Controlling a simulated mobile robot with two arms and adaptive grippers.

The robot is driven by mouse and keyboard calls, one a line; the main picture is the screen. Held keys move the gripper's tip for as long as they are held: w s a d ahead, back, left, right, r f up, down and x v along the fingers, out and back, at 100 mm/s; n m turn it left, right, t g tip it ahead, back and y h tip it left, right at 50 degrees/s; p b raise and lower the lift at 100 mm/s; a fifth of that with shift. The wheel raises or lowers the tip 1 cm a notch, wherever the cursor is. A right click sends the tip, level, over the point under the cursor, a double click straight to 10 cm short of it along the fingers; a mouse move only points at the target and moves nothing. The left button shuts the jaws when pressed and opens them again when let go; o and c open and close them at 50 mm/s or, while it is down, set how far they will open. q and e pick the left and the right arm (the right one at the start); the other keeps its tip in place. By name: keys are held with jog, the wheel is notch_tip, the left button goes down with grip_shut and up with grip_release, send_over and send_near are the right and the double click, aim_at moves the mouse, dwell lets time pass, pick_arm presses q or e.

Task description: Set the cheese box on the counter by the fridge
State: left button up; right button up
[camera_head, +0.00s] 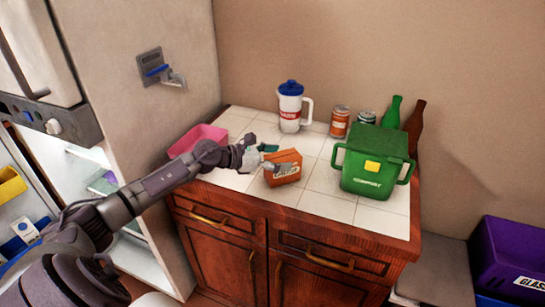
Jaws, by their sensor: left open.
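The cheese box (286,174), a small orange carton with pale lettering, sits upright on the white tiled counter (327,205) near its front edge. The counter stands beside the fridge (165,105). My left gripper (273,160) reaches in from the left and is open at the box's left and upper side. One finger overlaps the front of the box in the picture; I cannot tell whether it touches. My right gripper is not in view.
A pink bin (198,136) lies behind my left arm. A green compost bin (372,165) stands right of the box. A white jug (290,108), cans (340,122) and bottles (413,125) line the back. Bare tiles lie in front of the compost bin.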

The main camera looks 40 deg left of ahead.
pick_arm(q)
jog(key=b+v, duration=0.1)
jog(key=v, duration=1.1)
jog(key=shift+r+b, duration=0.15)
jog(key=shift+b, duration=0.15)
jog(key=shift+s, duration=0.1)
